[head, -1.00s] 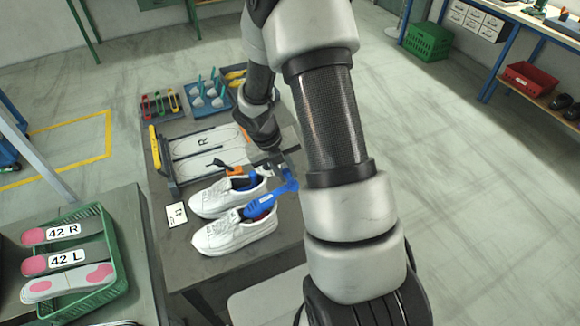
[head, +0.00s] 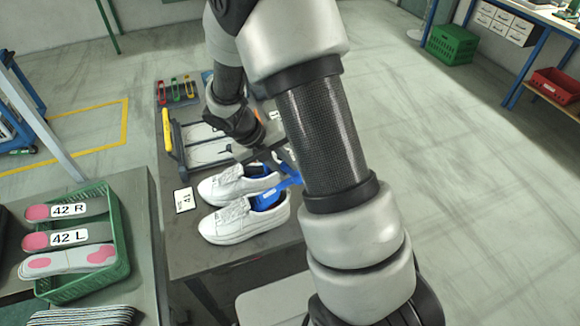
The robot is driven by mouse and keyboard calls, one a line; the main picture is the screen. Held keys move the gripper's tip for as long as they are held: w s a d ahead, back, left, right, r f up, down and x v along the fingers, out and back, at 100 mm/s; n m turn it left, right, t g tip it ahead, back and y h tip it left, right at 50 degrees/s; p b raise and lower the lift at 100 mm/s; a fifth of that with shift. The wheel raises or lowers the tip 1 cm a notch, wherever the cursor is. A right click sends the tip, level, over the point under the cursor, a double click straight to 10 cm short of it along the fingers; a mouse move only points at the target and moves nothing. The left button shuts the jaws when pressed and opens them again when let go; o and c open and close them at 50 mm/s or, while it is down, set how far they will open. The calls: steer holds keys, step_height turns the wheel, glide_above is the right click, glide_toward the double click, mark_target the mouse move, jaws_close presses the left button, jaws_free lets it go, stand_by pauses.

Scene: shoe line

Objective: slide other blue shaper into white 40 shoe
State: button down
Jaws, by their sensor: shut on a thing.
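Two white shoes lie side by side on the grey table, toes to the left: the far shoe (head: 228,183) and the near shoe (head: 232,222). My arm hides part of the fingers. How deep the shaper sits is hard to tell.
A number card (head: 184,200) lies left of the shoes. A board with insole outlines (head: 205,145) and a rack of coloured clips (head: 176,90) are behind. A green crate (head: 124,262) with 42 R and 42 L insoles stands on the left table.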

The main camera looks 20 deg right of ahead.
steer(key=shift+a+f+b, duration=0.4)
steer(key=shift+a+b, duration=0.15)
steer(key=shift+a, duration=0.25)
steer(key=shift+a+f+b, duration=0.45)
steer(key=shift+a+b, duration=0.05)
steer(key=shift+a, duration=0.35)
steer(key=shift+a+f+b, duration=0.4)
steer(key=shift+a+b, duration=0.15)
steer(key=shift+a, duration=0.25)
steer(key=shift+a+f+y+p, duration=0.3)
steer(key=shift+y+p, duration=0.05)
steer(key=shift+y, duration=0.05)
steer(key=shift+s+d+f+y+p, duration=0.15)
steer(key=shift+d+f+y+p, duration=0.1)
steer(key=shift+f+y+p, duration=0.4)
steer(key=shift+d+f+y+p, duration=0.2)
steer(key=shift+f+y+p, duration=0.15)
steer(key=shift+f+p, duration=0.3)
steer(key=shift+d+f+y+p, duration=0.25)
steer(key=shift+f+y+p, duration=0.2)
steer(key=shift+f, duration=0.2)
steer(key=shift+d+f+y+p, duration=0.2)
steer(key=shift+f+y+p, duration=0.3)
steer(key=shift+f, duration=0.15)
steer(key=shift+d+f+y+p, duration=0.25)
steer(key=shift+f+y+p, duration=0.2)
steer(key=shift+f, duration=0.2)
